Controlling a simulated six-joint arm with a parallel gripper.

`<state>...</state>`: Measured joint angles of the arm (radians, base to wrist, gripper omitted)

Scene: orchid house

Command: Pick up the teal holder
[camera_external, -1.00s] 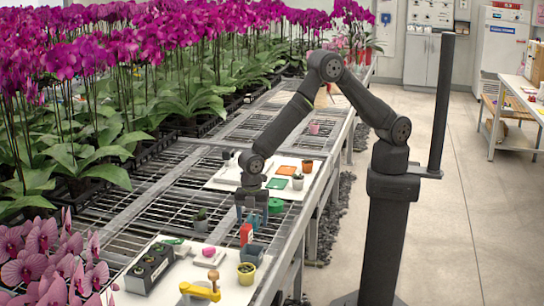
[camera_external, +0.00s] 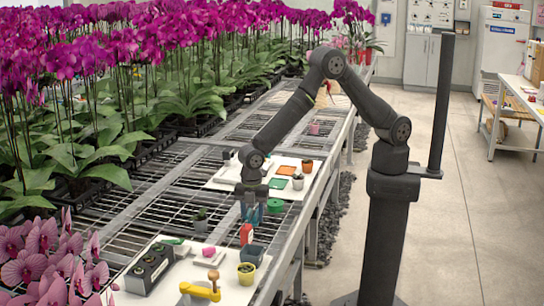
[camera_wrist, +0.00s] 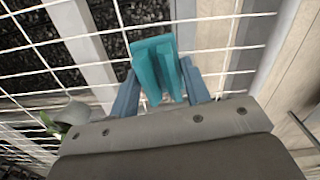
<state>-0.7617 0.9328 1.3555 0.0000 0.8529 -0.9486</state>
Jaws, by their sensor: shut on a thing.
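The teal holder (camera_wrist: 156,66) is a blocky, ribbed piece standing out between the two fingers of my gripper (camera_wrist: 159,72) in the wrist view. The fingers are shut on its sides. In the external view my gripper (camera_external: 252,212) points down above the wire bench, with a small patch of teal between its fingers. My fingers hide part of the holder there. White wire mesh shows behind the holder in the wrist view.
A green round piece (camera_external: 275,205) is just right of my gripper. A red item (camera_external: 246,234), a blue-grey pot (camera_external: 253,254) and a yellow pot (camera_external: 246,273) stand in front. Orchids fill the left side.

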